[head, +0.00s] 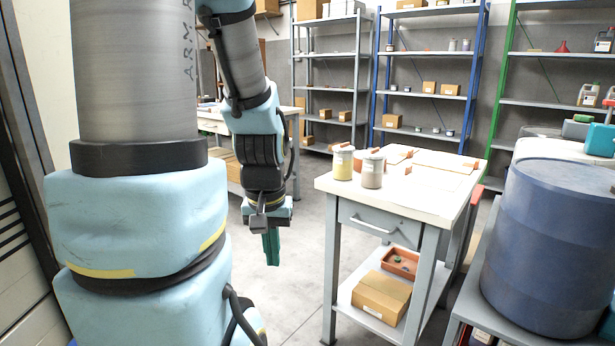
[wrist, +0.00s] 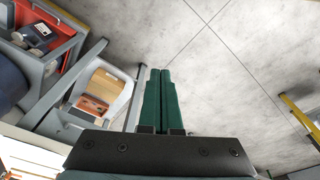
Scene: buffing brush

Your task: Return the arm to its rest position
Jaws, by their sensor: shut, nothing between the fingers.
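My arm is bent and hangs down on the left side of the head view. My gripper (head: 271,248) has green fingers and points down over the bare floor, to the left of the white-topped workbench. In the wrist view, my gripper (wrist: 160,75) has its two green fingers together with nothing between them. The floor lies below the fingertips.
The workbench (head: 460,192) holds two jars and flat boards, with a cardboard box (head: 381,296) on its lower shelf. A blue drum (head: 553,245) stands at the right. Shelving racks (head: 428,60) line the back. Open floor (head: 300,240) lies left of the workbench.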

